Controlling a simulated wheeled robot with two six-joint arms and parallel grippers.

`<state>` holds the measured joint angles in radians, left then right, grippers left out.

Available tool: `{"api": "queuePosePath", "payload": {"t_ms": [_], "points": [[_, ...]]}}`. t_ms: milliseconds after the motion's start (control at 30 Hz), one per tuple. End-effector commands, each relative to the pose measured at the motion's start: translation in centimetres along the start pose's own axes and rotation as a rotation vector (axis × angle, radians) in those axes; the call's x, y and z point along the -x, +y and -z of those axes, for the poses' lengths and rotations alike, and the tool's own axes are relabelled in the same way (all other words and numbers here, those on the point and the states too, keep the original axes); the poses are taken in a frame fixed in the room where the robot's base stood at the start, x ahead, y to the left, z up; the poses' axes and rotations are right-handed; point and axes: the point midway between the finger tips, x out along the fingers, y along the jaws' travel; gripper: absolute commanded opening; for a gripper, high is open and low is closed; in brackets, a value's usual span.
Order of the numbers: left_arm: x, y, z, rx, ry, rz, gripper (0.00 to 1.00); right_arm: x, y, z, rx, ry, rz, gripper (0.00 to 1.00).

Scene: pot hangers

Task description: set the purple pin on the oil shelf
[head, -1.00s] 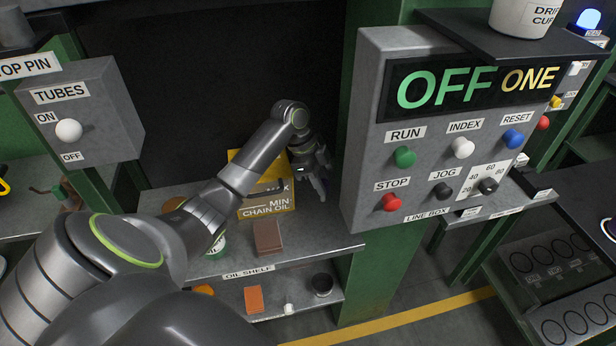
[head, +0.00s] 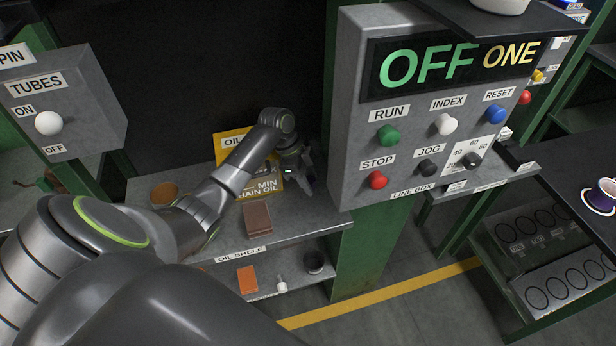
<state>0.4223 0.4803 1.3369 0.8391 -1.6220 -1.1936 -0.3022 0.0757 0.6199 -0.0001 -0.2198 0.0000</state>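The oil shelf (head: 222,239) is the grey upper shelf with the "OIL SHELF" label on its front edge, left of centre in the head view. My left arm reaches across it. My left gripper (head: 307,182) points down over the shelf's right end, beside the yellow chain oil box (head: 266,187). Its fingers are small and dark, and I cannot tell whether they are open or shut, or whether they hold anything. My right gripper is not in view.
A brown block (head: 257,219) stands near the shelf's front edge, with an orange-brown round thing (head: 166,193) further left. The lower shelf holds an orange block (head: 247,279) and a dark cup (head: 314,262). The line box (head: 351,115) juts out right of my gripper.

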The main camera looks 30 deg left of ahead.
Motion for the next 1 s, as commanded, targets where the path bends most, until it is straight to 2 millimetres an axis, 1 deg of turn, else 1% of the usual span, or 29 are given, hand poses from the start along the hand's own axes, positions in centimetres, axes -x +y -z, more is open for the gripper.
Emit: {"api": "queuePosePath", "payload": {"t_ms": [33, 67, 333, 400, 467, 567, 800, 900, 1000], "points": [[0.0, 0.0, 0.0, 0.0, 0.0, 0.0, 0.45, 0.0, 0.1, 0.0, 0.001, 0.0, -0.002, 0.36], [0.0, 0.0, 0.0, 0.0, 0.0, 0.0, 0.48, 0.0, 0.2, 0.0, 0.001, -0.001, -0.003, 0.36], [0.1, 0.0, 0.0, 0.0, 0.0, 0.0, 0.48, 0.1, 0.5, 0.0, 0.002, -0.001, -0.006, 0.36], [0.5, 0.0, 0.2, 0.0, 0.0, 0.0, 0.48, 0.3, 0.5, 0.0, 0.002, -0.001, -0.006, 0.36], [0.8, -0.1, 0.0, 0.0, -0.002, 0.002, 0.48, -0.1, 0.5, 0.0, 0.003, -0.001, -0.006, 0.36], [2.4, -0.1, -0.1, -0.002, -0.003, 0.004, 0.48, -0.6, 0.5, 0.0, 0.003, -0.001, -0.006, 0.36], [7.7, -0.1, -0.1, -0.002, -0.004, 0.005, 0.48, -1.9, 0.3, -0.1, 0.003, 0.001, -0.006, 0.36], [9.5, -0.1, 0.0, -0.001, -0.003, 0.004, 0.48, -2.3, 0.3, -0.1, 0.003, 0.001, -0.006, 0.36], [10.9, -0.1, 0.0, 0.0, -0.001, 0.003, 0.48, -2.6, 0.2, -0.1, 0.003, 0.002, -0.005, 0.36]]}}
